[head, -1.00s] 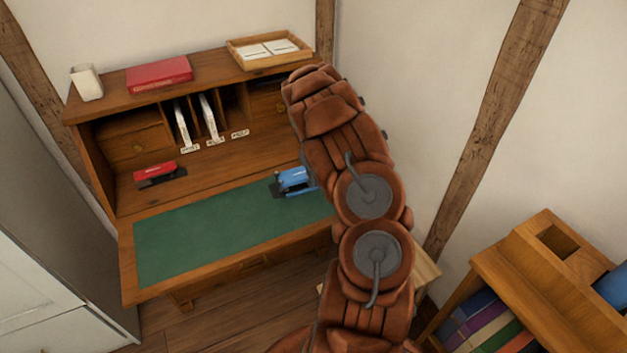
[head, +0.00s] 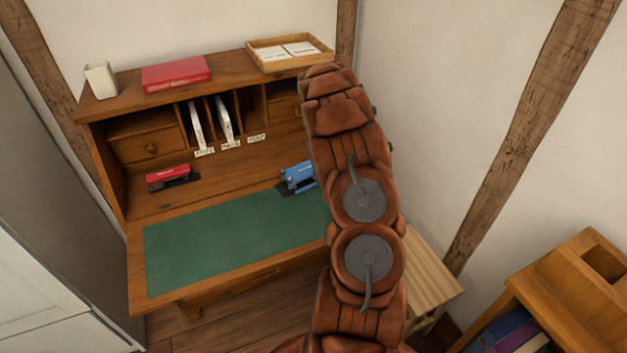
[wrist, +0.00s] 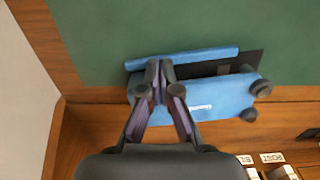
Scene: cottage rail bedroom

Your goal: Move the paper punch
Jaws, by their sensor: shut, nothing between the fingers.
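The paper punch is a blue tool with a dark base (head: 298,177). It lies on the open desk flap at the back right edge of the green mat (head: 230,235), partly hidden by my arm in the head view. In the wrist view the punch (wrist: 205,101) lies across the middle, over the mat's edge. My gripper (wrist: 159,72) is shut and empty, its fingers appearing in front of the punch's left half. I cannot tell whether they touch it. My arm hides the gripper in the head view.
A red stapler-like tool (head: 170,177) lies at the desk's left. Pigeonholes with white papers (head: 223,120) stand behind. A red box (head: 176,74), white cup (head: 101,79) and wooden tray (head: 290,52) are on top. A wooden cabinet (head: 570,290) stands at right.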

